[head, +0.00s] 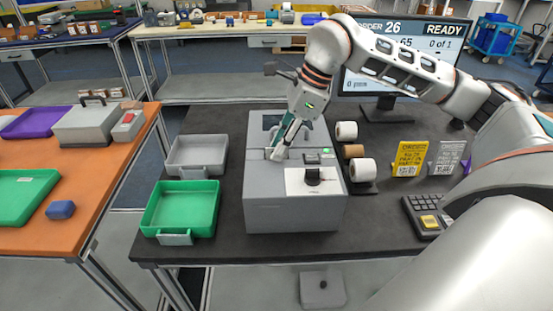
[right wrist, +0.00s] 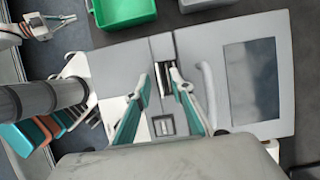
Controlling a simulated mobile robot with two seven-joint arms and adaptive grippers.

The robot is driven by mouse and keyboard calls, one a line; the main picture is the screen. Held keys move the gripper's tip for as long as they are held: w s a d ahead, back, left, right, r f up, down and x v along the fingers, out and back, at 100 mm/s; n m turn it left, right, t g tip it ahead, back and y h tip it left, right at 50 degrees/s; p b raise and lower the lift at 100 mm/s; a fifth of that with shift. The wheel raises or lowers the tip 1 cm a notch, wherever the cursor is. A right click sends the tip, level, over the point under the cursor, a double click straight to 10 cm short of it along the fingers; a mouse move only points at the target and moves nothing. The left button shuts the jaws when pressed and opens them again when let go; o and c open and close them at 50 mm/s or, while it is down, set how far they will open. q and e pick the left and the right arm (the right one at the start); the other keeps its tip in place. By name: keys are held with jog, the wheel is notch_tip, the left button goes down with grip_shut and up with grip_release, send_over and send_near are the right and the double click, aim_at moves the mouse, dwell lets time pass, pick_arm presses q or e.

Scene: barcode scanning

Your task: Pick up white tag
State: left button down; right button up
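My right gripper (head: 279,153) points down onto the top of the grey label printer (head: 292,212). In the right wrist view its two teal fingers (right wrist: 159,80) are apart, on either side of a narrow dark slot in the printer (right wrist: 270,35). A small pale strip shows at the slot between the fingertips; I cannot tell whether it is the white tag. I see no gap closed on anything. My left gripper (right wrist: 52,24) shows small at the upper left of the right wrist view, looking open and empty, away from the printer. It is not in the head view.
A grey tray (head: 197,152) and a green tray (head: 180,207) stand left of the printer. Label rolls (head: 363,170), a yellow card (head: 409,159), a pale card (head: 446,158), a keypad (head: 427,216) and a monitor (head: 408,62) are to its right.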

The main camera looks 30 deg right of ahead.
jog(key=shift+a+f, duration=0.1)
jog(key=shift+f, duration=0.05)
grip_shut()
